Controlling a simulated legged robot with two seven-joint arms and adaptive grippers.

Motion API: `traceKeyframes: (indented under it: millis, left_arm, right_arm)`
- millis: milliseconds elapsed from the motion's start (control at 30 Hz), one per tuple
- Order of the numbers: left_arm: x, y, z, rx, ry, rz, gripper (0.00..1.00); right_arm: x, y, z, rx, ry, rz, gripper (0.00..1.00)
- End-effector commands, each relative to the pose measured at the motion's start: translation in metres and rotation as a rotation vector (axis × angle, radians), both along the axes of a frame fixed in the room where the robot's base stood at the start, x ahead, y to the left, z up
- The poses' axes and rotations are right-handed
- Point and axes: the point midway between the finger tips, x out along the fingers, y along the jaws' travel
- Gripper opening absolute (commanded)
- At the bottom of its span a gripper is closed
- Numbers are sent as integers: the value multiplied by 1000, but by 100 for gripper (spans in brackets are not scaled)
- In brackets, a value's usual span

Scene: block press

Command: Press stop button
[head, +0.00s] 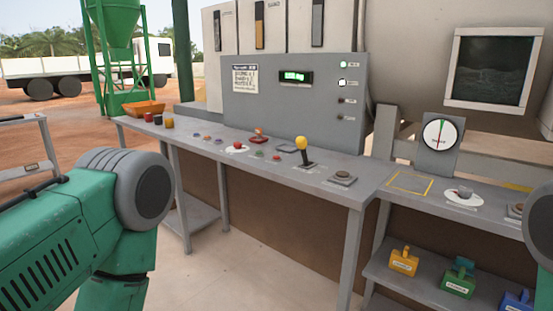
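A grey control desk (200,132) runs across the middle of the head view. A red button (237,147) on a pale round plate stands on it, left of the yellow-knobbed lever (302,146). A smaller red button (276,157) sits to its right, and a red part (259,138) behind it. The labels are too small to read, so I cannot tell which is the stop button. My green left arm reaches in at the lower left, apart from the desk. Part of my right arm shows at the right edge. Neither gripper is in view.
A grey panel (310,110) with a green-lit display (296,77) stands behind the desk. A round dial (440,133) is at right. Yellow (403,261) and green (458,281) boxes sit on the lower shelf.

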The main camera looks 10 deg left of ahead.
Motion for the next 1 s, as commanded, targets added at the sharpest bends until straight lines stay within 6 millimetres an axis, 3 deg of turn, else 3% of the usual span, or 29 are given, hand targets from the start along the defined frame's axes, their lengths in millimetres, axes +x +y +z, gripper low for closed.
traceKeyframes:
  millis: [67,1000]
  left_arm:
    - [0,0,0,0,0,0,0]
    - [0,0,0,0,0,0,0]
  right_arm:
    - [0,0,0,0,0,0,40]
    - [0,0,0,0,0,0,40]
